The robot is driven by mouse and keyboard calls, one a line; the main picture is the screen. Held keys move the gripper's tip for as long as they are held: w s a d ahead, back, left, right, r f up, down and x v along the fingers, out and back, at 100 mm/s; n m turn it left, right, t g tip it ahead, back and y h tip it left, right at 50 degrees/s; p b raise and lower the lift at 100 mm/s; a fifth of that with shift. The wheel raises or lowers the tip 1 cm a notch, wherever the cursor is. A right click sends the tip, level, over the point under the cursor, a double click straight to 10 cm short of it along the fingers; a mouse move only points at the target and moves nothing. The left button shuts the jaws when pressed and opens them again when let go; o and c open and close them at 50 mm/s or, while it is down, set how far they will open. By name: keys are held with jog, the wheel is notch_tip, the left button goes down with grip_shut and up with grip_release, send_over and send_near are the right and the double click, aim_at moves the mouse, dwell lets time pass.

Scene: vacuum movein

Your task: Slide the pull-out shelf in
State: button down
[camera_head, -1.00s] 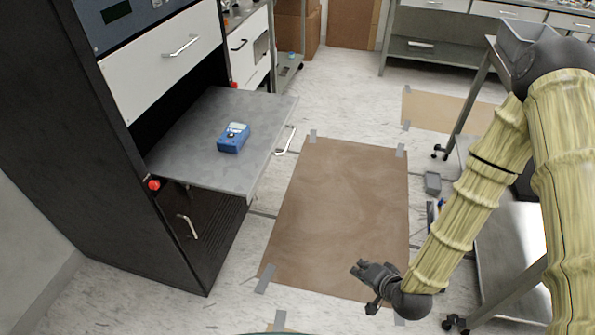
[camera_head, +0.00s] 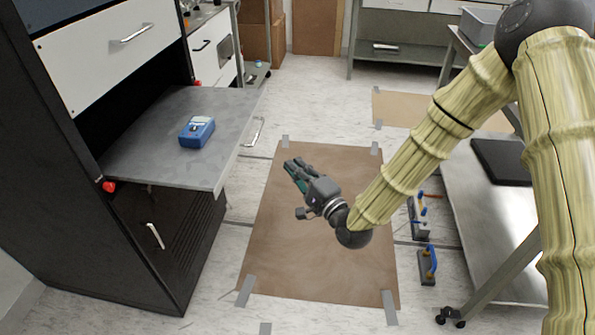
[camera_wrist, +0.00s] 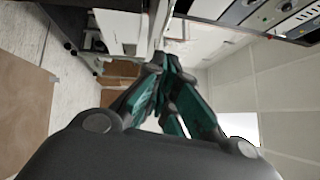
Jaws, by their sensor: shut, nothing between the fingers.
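The pull-out shelf (camera_head: 160,163) is a grey flat panel that sticks out of the black cabinet on the left in the head view. A silver handle (camera_head: 252,132) is on its front edge. A small blue device (camera_head: 197,131) lies on top of the shelf. My gripper (camera_head: 290,168) is shut and empty, to the right of the shelf and apart from it, over the brown floor sheet. In the wrist view my gripper's fingers (camera_wrist: 160,75) meet at their tips. I cannot make out the shelf in the wrist view.
The black cabinet (camera_head: 60,170) has a white drawer (camera_head: 115,50) above the shelf and red knobs beside the opening. A steel cart (camera_head: 490,220) stands on the right. Small blue-handled items (camera_head: 427,265) lie on the floor beside it. The brown sheet (camera_head: 300,260) is otherwise clear.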

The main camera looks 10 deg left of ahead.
jog(key=w+a+r, duration=0.1)
jog(key=w+a, duration=0.4)
jog(key=a, duration=0.3)
jog(key=shift+a+r, duration=0.2)
jog(key=shift+r, duration=0.1)
